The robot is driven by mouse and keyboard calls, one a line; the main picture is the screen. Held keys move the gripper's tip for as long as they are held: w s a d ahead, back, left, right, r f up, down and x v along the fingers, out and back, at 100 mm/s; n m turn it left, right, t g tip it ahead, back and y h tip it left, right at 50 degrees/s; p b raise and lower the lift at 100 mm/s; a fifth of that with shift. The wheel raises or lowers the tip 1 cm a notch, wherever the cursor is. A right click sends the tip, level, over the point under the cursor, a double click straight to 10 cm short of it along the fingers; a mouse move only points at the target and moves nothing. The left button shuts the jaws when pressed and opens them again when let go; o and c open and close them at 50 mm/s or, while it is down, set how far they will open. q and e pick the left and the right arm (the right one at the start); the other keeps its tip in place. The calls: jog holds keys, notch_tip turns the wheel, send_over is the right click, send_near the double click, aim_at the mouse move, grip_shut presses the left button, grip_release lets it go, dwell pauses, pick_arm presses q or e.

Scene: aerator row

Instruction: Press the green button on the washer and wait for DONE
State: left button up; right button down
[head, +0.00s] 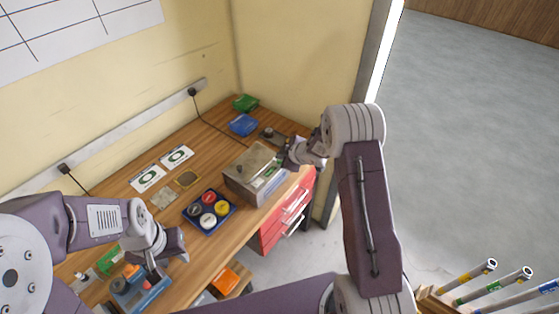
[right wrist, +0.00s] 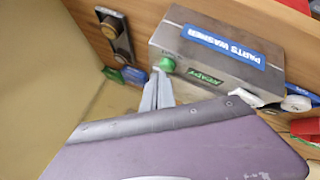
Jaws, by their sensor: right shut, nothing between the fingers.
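The parts washer (head: 248,170) is a grey metal box at the right end of the bench. In the right wrist view the washer (right wrist: 215,50) carries a blue "PARTS WASHER" label. Its green button (right wrist: 167,65) sits at the left of its front, beside a green display (right wrist: 205,77) that appears to read READY. My right gripper (right wrist: 158,78) is shut and empty, its tips just by the button; I cannot tell whether they touch it. In the head view the right gripper (head: 285,158) is at the washer's right side. My left gripper (head: 154,272) is over the near left bench; its jaw opening is unclear.
A blue tray (head: 232,208) with several round coloured caps stands left of the washer. Blue (head: 243,124) and green (head: 245,103) bins stand at the back. A red drawer unit (head: 287,216) is under the bench. A blue box (head: 135,298) lies below my left gripper.

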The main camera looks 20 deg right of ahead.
jog(key=shift+f, duration=0.35)
jog(key=shift+r, duration=0.15)
dwell(0.3)
jog(key=shift+r+p, duration=0.7)
jog(key=shift+r, duration=0.1)
jog(key=shift+r, duration=0.1)
notch_tip(320, 180, up, 5)
jog(key=p, duration=0.5)
